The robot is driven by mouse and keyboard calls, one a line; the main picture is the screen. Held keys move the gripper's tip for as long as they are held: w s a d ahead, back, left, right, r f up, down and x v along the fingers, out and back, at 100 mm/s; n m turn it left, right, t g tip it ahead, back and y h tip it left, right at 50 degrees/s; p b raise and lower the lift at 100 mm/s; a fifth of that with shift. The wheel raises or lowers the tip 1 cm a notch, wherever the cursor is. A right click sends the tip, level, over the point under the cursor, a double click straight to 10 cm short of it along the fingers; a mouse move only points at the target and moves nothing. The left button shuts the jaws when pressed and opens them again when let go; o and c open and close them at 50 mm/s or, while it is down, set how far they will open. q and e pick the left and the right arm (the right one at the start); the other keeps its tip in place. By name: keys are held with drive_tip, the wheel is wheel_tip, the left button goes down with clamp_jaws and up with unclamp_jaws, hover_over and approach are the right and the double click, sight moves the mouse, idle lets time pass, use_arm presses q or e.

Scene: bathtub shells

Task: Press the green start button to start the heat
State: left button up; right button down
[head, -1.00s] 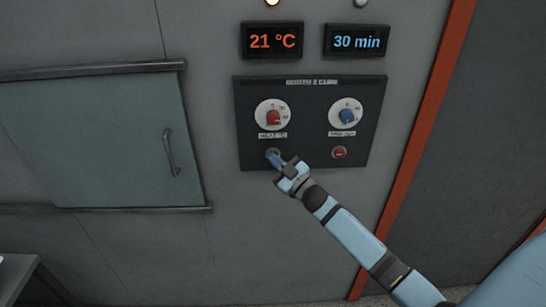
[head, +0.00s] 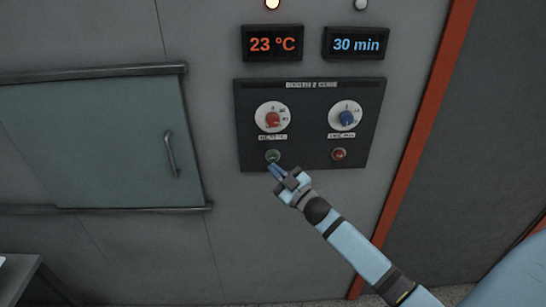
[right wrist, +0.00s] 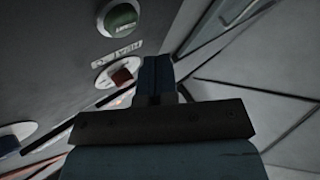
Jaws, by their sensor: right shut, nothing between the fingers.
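The green start button (head: 272,155) sits at the lower left of the dark control panel (head: 310,140) on the wall. It also shows in the right wrist view (right wrist: 120,18), at the top. My right gripper (head: 272,168) is shut and empty, its fingertips just below the green button and seemingly a little apart from it. The temperature display (head: 272,43) reads 23 °C in red. The lamp (head: 272,3) above it glows. My left gripper is not in view.
A red button (head: 339,154) sits right of the green one. Above them are a red dial (head: 272,118) and a blue dial (head: 347,118). The time display (head: 356,43) reads 30 min, under an unlit lamp (head: 361,4). A closed hatch (head: 95,140) is at left.

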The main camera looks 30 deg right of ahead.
drive_tip(key=s, duration=0.1)
drive_tip(key=s+a, duration=0.1)
drive_tip(key=shift+s+a+p, duration=0.3)
drive_tip(key=shift+p, duration=0.05)
idle(0.6)
drive_tip(key=s+a+f+m+g, duration=0.2)
drive_tip(key=s+a+f+g, duration=0.3)
drive_tip(key=s+a+f, duration=0.3)
drive_tip(key=s+a+f+m+g+h, duration=0.1)
drive_tip(key=s+a+f+m+g, duration=0.1)
drive_tip(key=s+a+f+g, duration=0.3)
drive_tip(key=s+a+f, duration=0.1)
drive_tip(key=s+f, duration=0.2)
drive_tip(key=s, duration=0.3)
drive_tip(key=s+a+f, duration=0.2)
drive_tip(key=s+f, duration=0.2)
drive_tip(key=s, duration=0.2)
drive_tip(key=shift+f+m+p, duration=0.25)
drive_tip(key=shift+m+p, duration=0.15)
drive_tip(key=shift+a, duration=0.1)
idle(3.8)
